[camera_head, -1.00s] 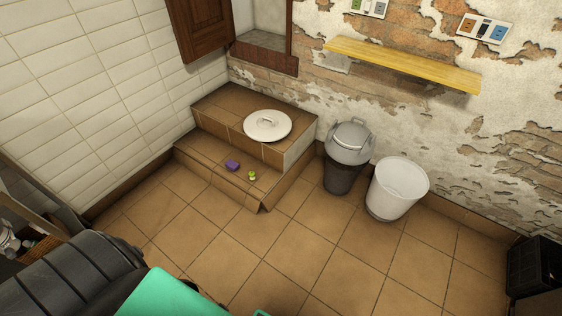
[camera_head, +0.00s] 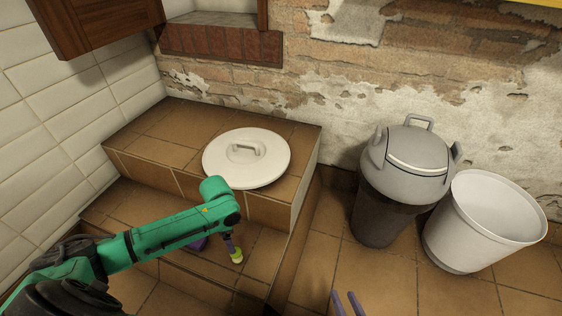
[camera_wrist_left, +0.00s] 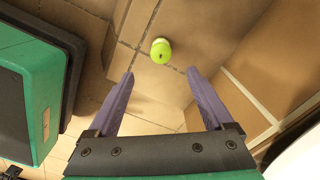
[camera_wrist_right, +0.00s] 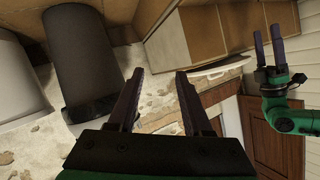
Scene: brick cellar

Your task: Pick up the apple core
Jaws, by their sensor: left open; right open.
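The yellow-green apple core (camera_head: 236,257) stands on the lower tiled step (camera_head: 254,272), just at the fingers of my left gripper (camera_head: 229,246). In the left wrist view the apple core (camera_wrist_left: 161,50) lies beyond the two open fingertips of my left gripper (camera_wrist_left: 160,73), roughly centred between them, with nothing held. In the head view my left arm hides part of the step. My right gripper (camera_head: 348,302) shows only its fingertips at the bottom edge. In the right wrist view my right gripper (camera_wrist_right: 160,72) is open and empty.
A white lid (camera_head: 250,168) lies on the upper step. A grey-lidded dark bin (camera_head: 382,212) and an open white bucket (camera_head: 470,236) stand at right. Floor in front of them is clear.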

